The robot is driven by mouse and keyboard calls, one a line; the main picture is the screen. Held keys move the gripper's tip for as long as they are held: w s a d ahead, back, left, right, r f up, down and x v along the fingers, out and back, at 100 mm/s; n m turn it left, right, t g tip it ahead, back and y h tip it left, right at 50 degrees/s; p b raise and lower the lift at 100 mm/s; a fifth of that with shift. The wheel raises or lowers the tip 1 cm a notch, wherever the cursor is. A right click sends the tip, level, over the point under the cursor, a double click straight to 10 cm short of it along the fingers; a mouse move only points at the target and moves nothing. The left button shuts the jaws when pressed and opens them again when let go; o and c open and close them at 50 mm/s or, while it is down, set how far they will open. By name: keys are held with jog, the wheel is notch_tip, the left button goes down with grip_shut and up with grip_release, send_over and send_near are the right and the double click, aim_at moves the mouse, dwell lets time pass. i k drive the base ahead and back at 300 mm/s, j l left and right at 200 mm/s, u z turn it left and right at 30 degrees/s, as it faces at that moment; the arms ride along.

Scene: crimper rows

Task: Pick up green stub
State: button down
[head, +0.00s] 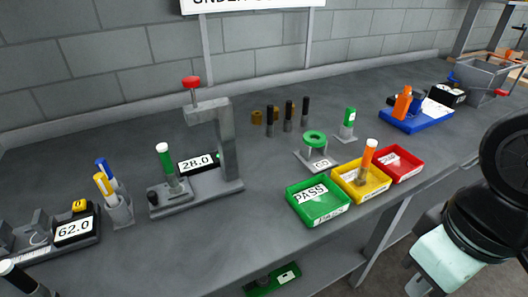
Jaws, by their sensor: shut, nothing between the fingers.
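A green ring (314,138) sits on a grey stand marked GO. Part of my arm shows at the right edge, but my gripper's fingers are not in view.
Dark cylinders (288,117) stand behind. A pen cup (120,212) and a 62.0 display (74,229) are left.

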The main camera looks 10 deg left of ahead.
aim_at(174, 186)
jog(key=u, duration=1.45)
